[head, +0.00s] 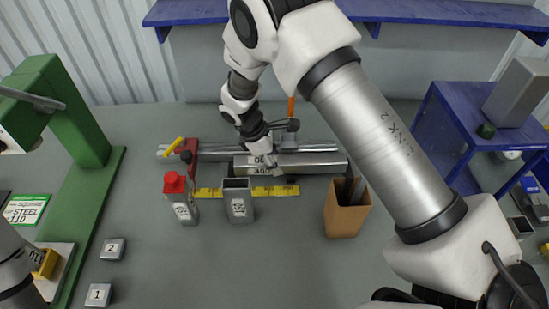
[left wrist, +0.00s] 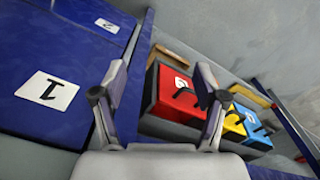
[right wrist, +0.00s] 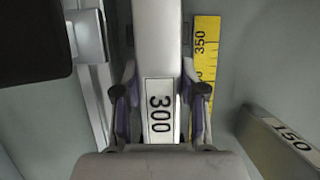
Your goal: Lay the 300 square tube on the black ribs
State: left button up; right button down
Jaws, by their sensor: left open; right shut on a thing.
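The 300 square tube (head: 310,163) is a long grey metal tube lying level from left to right at the back of the table. My right gripper (head: 262,165) reaches down onto it. In the right wrist view the tube (right wrist: 158,50) runs between the fingers of my right gripper (right wrist: 160,105), which is shut on it beside the "300" label. Dark pieces, probably the black ribs, show near the tube's ends; the tube and arm hide most of them. I cannot tell whether the tube touches them. My left gripper (left wrist: 160,85) is open and empty.
A rail with a red stop lies behind.

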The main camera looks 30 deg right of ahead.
jog(key=shift+w+f, duration=0.1)
jog(key=shift+w, duration=0.1)
jog(key=c, duration=0.8)
grip_release()
jog(key=shift+o, duration=0.7)
jog(key=shift+s, duration=0.1)
jog(key=b+v, duration=0.2)
jog(key=v, duration=0.9)
jog(key=shift+a, duration=0.1)
jog(key=shift+a+r, duration=0.1)
jog(key=shift+r, duration=0.5)
